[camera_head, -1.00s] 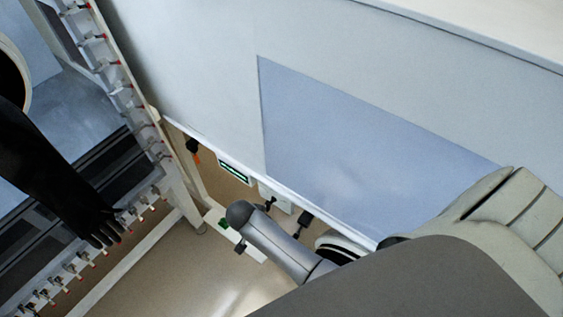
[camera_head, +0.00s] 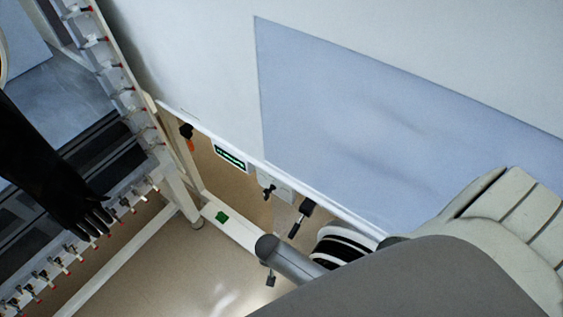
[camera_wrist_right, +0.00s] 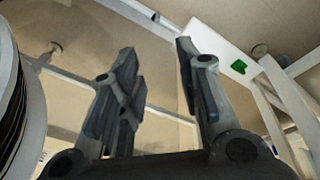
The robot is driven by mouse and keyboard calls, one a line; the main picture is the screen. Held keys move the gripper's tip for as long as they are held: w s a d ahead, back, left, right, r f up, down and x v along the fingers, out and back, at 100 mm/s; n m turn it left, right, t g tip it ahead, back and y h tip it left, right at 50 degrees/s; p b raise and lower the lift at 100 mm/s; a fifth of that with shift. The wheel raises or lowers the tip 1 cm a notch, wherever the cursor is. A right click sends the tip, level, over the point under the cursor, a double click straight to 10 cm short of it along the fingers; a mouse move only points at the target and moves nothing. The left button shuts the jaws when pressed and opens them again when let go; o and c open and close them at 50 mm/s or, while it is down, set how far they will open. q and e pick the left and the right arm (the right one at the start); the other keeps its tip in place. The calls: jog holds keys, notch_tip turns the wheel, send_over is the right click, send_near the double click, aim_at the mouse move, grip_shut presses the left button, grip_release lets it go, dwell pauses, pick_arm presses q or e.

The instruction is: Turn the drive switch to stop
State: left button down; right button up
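A pale box (camera_head: 281,186) with a small black handle (camera_head: 269,191) sits just below the panel's lower edge in the head view. It may be the drive switch; no marking is readable. My right arm comes in from the right, its grey end link below and right of the box. My right gripper is mostly hidden behind that link. In the right wrist view my right gripper (camera_wrist_right: 156,55) is open, with its fingers apart and nothing between them. The box cannot be made out there.
A large pale wall with a blue-grey panel (camera_head: 370,120) fills the upper right. A green sign (camera_head: 229,158) and a black-and-orange fitting (camera_head: 186,134) lie along its lower edge. A green patch (camera_head: 221,216) marks a white beam.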

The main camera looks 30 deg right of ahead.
jog(key=shift+n, duration=0.6)
jog(key=s+f, duration=0.1)
jog(key=f+b, duration=0.1)
jog(key=f, duration=0.1)
jog(key=s+f, duration=0.1)
jog(key=shift+s+d+f, duration=0.15)
jog(key=shift+s+f, duration=0.15)
jog(key=shift+f, duration=0.05)
jog(key=shift+c, duration=0.5)
